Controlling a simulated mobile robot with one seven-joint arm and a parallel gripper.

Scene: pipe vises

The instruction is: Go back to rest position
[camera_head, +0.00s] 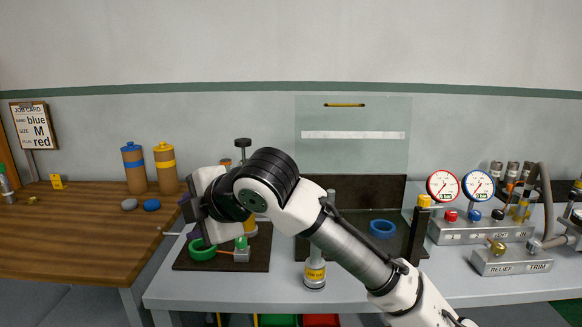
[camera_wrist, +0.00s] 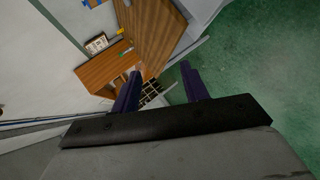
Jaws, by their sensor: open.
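My gripper (camera_wrist: 160,88) shows in the wrist view with its two dark purple fingers apart and nothing between them. In the head view my arm reaches up from the lower right, and its wrist is raised in front of the vise on a dark mat (camera_head: 190,262). The gripper end points left there, partly hidden by the wrist. A green ring (camera_head: 203,250) sits on the mat below the wrist. The vise's black top knob (camera_head: 243,142) shows behind the arm, and most of its body is hidden.
A wooden bench (camera_head: 80,235) at left bears blue-banded (camera_head: 133,168) and yellow-banded (camera_head: 165,168) bottles. A blue ring (camera_head: 382,229) lies in a dark tray. Gauges (camera_head: 443,186) and a valve box (camera_head: 510,262) stand at right. A clear panel (camera_head: 352,115) stands behind. Green floor (camera_wrist: 265,60) is open.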

